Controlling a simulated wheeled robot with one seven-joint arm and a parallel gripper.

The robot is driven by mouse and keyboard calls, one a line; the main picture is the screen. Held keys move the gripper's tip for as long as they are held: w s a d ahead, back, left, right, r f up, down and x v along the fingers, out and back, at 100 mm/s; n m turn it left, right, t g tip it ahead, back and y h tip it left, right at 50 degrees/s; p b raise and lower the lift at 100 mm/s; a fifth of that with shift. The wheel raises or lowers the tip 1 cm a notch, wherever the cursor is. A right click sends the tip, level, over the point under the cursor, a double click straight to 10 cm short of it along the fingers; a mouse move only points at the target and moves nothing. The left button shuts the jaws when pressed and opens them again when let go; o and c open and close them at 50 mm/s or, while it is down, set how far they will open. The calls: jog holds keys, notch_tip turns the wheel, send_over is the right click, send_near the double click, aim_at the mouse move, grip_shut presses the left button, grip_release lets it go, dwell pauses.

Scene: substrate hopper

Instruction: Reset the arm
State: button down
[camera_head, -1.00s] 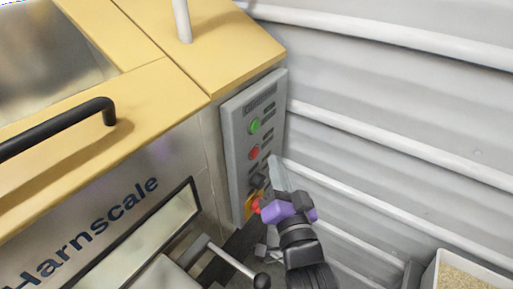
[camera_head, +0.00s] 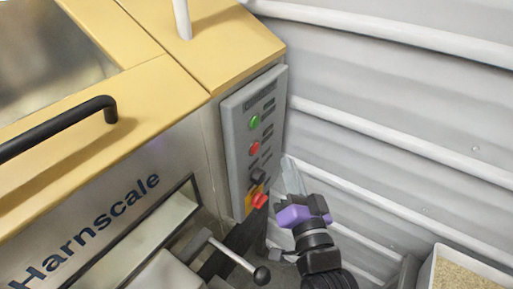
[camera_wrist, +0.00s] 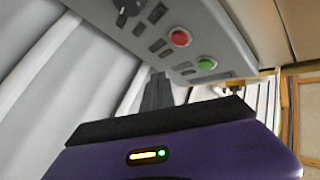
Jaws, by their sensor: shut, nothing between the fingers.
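My gripper (camera_head: 291,176) is beside the right edge of the grey control panel (camera_head: 252,128), in front of the corrugated wall. It looks shut and empty, and it appears apart from the panel. In the wrist view its dark fingers (camera_wrist: 157,92) point past the panel, which fills the top of the picture. The panel carries a green button (camera_head: 254,122), a red button (camera_head: 254,148), a black knob (camera_head: 258,176) and a red emergency stop (camera_head: 260,199) on a yellow plate.
The hopper machine (camera_head: 150,150) with a black handle (camera_head: 60,126) fills the left. A lever with a dark ball end (camera_head: 261,275) sticks out below the panel. A tub of grainy material (camera_head: 462,272) stands at the lower right. The corrugated wall (camera_head: 400,110) closes off the right.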

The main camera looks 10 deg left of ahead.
jog(key=s+d+f+g+h+p, duration=0.1)
jog(key=s+d+h, duration=0.1)
jog(key=s+d, duration=0.5)
jog(key=s+d+f+n+g+h+p, duration=0.1)
jog(key=s+d, duration=0.7)
jog(key=s, duration=1)
jog(key=s+d+f+n+g+h+p, duration=0.1)
jog(key=s+d+f+h, duration=0.2)
jog(key=s, duration=1)
jog(key=d+h, duration=0.2)
jog(key=d, duration=0.3)
jog(key=shift+s+d+f+p, duration=0.2)
jog(key=shift+s+f+p, duration=0.05)
jog(key=shift+p, duration=0.05)
